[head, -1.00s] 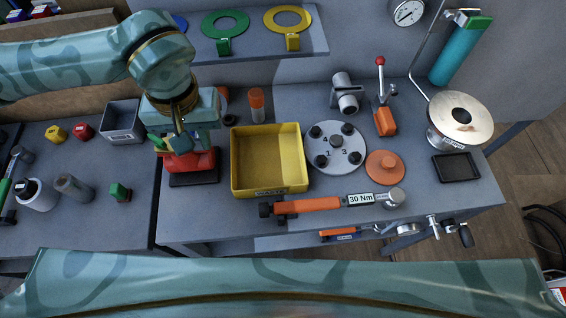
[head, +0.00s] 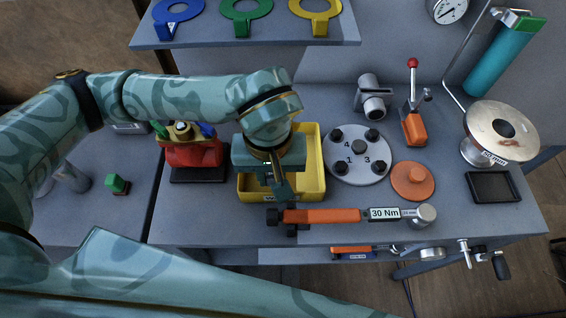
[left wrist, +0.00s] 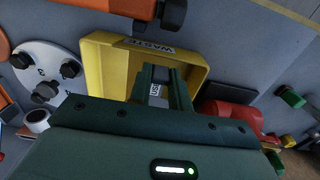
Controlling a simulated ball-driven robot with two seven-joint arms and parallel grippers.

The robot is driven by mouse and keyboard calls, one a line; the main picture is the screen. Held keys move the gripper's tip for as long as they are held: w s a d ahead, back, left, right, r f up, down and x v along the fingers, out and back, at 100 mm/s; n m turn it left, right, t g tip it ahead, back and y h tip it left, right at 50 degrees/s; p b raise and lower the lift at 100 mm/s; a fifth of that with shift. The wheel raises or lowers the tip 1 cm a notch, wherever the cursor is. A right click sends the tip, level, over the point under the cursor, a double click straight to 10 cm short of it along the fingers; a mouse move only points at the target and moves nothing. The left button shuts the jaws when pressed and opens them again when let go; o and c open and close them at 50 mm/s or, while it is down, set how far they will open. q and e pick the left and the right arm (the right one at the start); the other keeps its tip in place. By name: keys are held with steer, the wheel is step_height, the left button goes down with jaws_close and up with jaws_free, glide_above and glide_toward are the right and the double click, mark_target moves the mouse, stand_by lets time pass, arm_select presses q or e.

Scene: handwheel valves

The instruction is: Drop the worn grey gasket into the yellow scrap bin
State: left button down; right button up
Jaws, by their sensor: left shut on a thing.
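The yellow scrap bin (head: 314,165) stands on the bench in the head view, partly covered by my left gripper. Its wall and a label reading WASTE show in the left wrist view (left wrist: 103,65). My left gripper (head: 282,192) points down over the bin. Its fingers (left wrist: 165,88) are shut on a small grey piece with a white label (left wrist: 154,91), which I take to be the worn gasket. Only a bit of it shows between the fingers; in the head view it is hidden. My right gripper is not in view.
Left of the bin is a red fixture (head: 195,155) on a dark base. In front lies an orange torque wrench (head: 335,215). To the right are a grey bolted flange (head: 345,170) and an orange disc (head: 412,182). A shelf with coloured rings (head: 246,8) overhangs behind.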

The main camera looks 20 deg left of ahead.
arm_select(q)
steer(key=c, duration=1.2)
jaws_free()
step_height(320, 180, up, 16)
steer(key=p, duration=0.3)
steer(key=shift+r, duration=0.2)
steer(key=shift+f, duration=0.1)
